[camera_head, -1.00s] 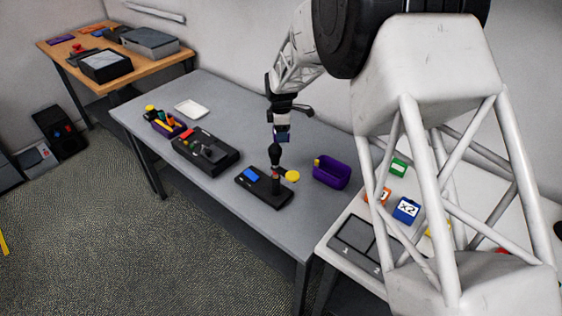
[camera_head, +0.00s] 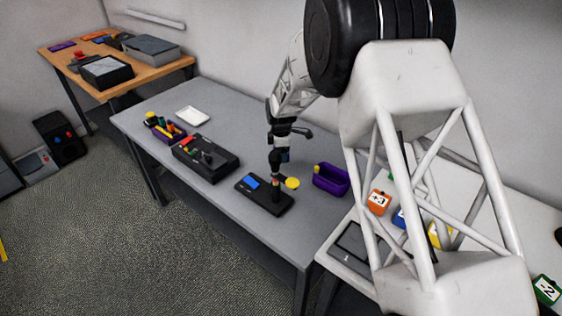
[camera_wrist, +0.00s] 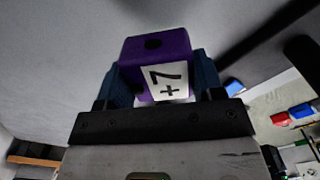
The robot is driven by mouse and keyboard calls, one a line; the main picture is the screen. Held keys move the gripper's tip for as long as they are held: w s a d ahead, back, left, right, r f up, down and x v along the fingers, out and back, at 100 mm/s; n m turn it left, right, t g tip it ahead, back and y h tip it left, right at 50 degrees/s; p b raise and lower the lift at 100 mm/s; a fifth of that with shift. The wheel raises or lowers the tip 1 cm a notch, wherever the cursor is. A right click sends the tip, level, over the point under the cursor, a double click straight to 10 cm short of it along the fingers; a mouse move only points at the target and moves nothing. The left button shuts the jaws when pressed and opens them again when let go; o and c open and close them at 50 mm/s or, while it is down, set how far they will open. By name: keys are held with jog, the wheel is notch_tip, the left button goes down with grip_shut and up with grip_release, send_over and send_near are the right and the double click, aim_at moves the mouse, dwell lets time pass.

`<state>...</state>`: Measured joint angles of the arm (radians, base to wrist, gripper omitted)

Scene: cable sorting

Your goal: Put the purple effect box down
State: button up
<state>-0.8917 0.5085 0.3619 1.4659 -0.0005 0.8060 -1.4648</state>
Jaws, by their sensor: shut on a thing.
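The purple effect box (camera_wrist: 145,47) is a small cube with a white label reading "+7" and a dark round spot on one face. In the wrist view, the two blue fingers of my gripper (camera_wrist: 160,78) press on its sides, so my gripper is shut on it. In the head view, my gripper (camera_head: 284,153) hangs over the grey table (camera_head: 225,208), just behind the joystick of a black console (camera_head: 257,203). The box is too small and partly hidden there to make out clearly. I cannot tell its height above the table.
A purple open bin (camera_head: 331,181) stands right of the console, with a yellow disc (camera_head: 292,183) between them. A larger black console (camera_head: 206,160) and a white tray (camera_head: 192,115) lie to the left. An orange cube (camera_head: 379,202) sits on the white table at right.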

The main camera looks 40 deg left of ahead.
aim_at(281, 168)
jog(key=shift+f, duration=0.4)
jog(key=shift+f, duration=0.15)
jog(key=shift+f, duration=1.75)
jog(key=shift+f, duration=0.1)
jog(key=o, duration=1)
notch_tip(281, 168, up, 12)
jog(key=shift+r, duration=0.1)
